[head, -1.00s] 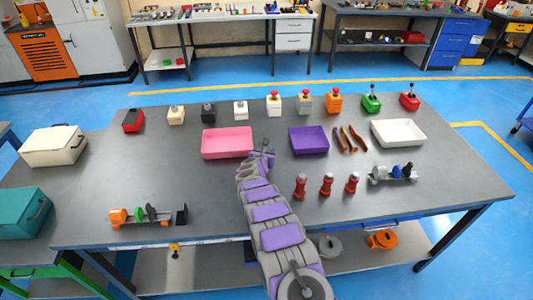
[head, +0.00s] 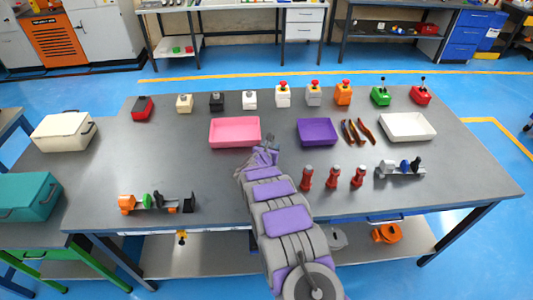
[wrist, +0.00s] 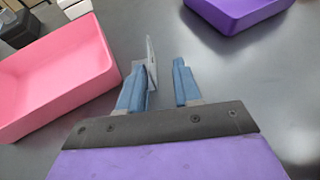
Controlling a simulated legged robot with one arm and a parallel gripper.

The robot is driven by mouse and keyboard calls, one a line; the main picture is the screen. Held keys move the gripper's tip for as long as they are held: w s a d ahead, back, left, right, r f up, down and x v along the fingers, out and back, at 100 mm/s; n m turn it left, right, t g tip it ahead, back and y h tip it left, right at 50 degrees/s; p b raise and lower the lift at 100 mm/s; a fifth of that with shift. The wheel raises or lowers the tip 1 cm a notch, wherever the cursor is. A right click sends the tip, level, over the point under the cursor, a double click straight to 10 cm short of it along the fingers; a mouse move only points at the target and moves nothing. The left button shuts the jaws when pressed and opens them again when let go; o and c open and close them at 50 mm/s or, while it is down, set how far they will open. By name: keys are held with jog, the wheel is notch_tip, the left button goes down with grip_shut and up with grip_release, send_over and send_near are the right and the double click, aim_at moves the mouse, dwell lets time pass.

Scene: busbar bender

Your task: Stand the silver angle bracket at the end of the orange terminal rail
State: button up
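The silver angle bracket (wrist: 151,62) shows in the wrist view as a thin grey plate beside my left finger, on its inner side. My gripper (wrist: 160,66) has its two blue fingers apart, with bare table visible between the plate and the right finger. In the head view my gripper (head: 266,153) is between the pink and purple trays, with a small grey piece at its tip. The orange terminal rail (head: 165,209) lies at the table's front left, with orange, green and grey blocks and a black end piece. The bracket's lower part is partly hidden by the finger.
The pink tray (head: 235,131) and purple tray (head: 317,131) flank my gripper. Red posts (head: 332,177) and a second rail (head: 400,168) stand to the right. Button boxes line the back. The table between my arm and the orange rail is clear.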

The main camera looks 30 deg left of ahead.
jog(key=shift+v, duration=3.25)
jog(key=shift+w+r, duration=0.15)
jog(key=shift+r, duration=0.1)
jog(key=s+d+r+n+g+y, duration=0.2)
jog(key=s+d+r+n+g, duration=0.25)
jog(key=d+r+n, duration=0.45)
jog(key=s+d+r+n+g+y, duration=0.1)
jog(key=s+d+r+n+g, duration=0.3)
jog(key=d+r+n, duration=0.55)
jog(key=s+d+n+g+h, duration=0.1)
jog(key=s+d+n, duration=0.4)
jog(key=s+d, duration=0.5)
jog(key=s+d+r+n+g+h, duration=0.1)
jog(key=s+d+n+g+h, duration=0.1)
jog(key=s+d+n, duration=0.3)
jog(key=s+d+r+n+g+h, duration=0.1)
jog(key=s+d+n, duration=0.4)
jog(key=s+d, duration=0.9)
jog(key=s+g+h, duration=0.1)
jog(key=s+g, duration=0.1)
jog(key=s, duration=0.8)
jog(key=shift+d+n, duration=0.3)
jog(key=shift+n, duration=0.05)
